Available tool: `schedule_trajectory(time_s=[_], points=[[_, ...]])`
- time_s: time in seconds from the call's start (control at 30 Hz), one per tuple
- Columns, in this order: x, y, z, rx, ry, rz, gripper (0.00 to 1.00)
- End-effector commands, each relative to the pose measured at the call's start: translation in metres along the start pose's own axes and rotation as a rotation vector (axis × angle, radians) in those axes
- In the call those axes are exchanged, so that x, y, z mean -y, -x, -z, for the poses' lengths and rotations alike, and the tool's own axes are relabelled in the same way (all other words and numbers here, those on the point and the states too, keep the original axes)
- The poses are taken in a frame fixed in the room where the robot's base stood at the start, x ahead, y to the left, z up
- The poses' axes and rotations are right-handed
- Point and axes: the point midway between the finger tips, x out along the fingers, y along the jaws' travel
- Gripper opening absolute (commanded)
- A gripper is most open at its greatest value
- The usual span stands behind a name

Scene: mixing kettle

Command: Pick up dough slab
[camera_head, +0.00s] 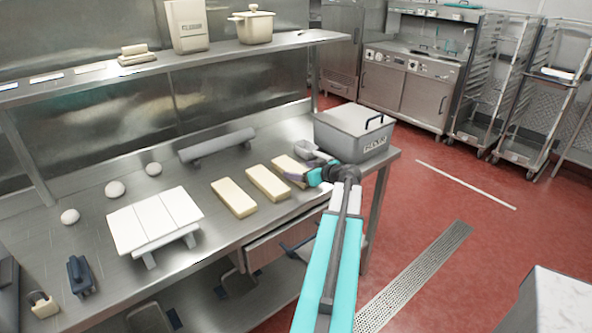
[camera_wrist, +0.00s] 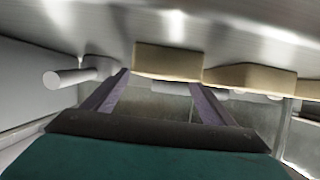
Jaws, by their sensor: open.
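Three pale yellow dough slabs lie side by side on the steel counter: a left one (camera_head: 233,198), a middle one (camera_head: 267,183) and a right one (camera_head: 286,165). My gripper (camera_head: 293,177) is at the right slab, low over the counter, and partly hides it. In the wrist view the picture is turned over, with the counter at the top. There my gripper's two purple fingers (camera_wrist: 160,82) are apart, and the nearest slab (camera_wrist: 168,60) lies at the gap between their tips. I cannot tell whether the fingers touch it. Another slab (camera_wrist: 248,76) shows to its right.
A grey lidded bin (camera_head: 352,140) and a metal scoop (camera_head: 314,152) stand close behind my gripper. A white slatted board (camera_head: 155,222) and several dough balls (camera_head: 115,189) are at left. A shelf (camera_head: 180,62) runs above the counter (camera_head: 215,245).

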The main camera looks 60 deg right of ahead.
Motion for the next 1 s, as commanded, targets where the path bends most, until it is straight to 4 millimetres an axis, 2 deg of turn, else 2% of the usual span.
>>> schedule_trajectory(time_s=[0.4,1.0], points=[[0.000,-0.040,0.001,0.001,0.000,0.001,0.78],[0.002,-0.043,0.000,0.000,0.001,0.002,0.78]])
